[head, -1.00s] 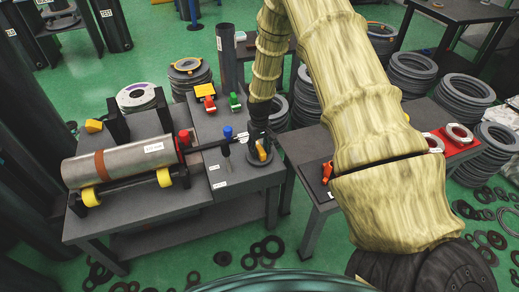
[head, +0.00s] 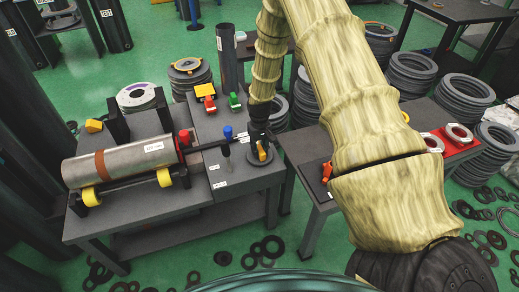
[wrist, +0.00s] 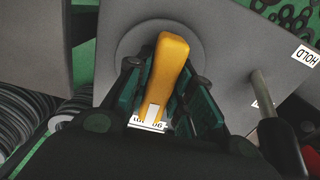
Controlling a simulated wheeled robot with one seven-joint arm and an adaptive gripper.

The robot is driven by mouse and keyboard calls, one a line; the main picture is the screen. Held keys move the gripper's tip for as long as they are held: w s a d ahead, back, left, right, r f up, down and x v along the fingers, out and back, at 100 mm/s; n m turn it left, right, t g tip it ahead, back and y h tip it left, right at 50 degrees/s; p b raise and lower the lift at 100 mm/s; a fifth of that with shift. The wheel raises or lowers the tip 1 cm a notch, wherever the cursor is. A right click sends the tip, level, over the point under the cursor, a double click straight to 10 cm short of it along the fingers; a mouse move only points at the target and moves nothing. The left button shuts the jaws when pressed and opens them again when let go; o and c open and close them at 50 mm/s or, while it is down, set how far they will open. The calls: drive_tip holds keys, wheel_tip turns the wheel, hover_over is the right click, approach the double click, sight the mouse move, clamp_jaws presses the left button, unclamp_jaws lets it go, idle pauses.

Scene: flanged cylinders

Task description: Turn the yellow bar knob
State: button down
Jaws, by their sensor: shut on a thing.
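The yellow bar knob (wrist: 168,65) stands on a round grey base in the wrist view, its bar running roughly up and down the picture with a slight tilt. My gripper (wrist: 160,98) has its dark green fingers on both sides of the bar and is shut on it. A white label with dark print shows at the near end of the bar, partly hidden. In the head view the yellow knob (head: 262,153) shows on a round grey disc at the right end of the workbench, with my gripper (head: 259,143) coming down on it from above.
A steel cylinder (head: 120,162) lies on yellow rollers to the left. A dark rod and a blue-topped post (head: 228,132) stand close left of my gripper. Red and green handles (head: 235,101) sit behind. A second table (head: 310,160) lies right.

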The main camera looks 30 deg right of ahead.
drive_tip(key=m+p, duration=0.2)
drive_tip(key=m, duration=0.3)
drive_tip(key=shift+m, duration=0.4)
drive_tip(key=m+p, duration=0.1)
drive_tip(key=m, duration=0.4)
drive_tip(key=m+p, duration=0.2)
drive_tip(key=m, duration=0.4)
drive_tip(key=shift+m, duration=0.4)
drive_tip(key=m+p, duration=0.1)
drive_tip(key=m, duration=0.4)
drive_tip(key=shift+m, duration=0.3)
drive_tip(key=c, duration=1.2)
unclamp_jaws()
drive_tip(key=shift+c, duration=0.2)
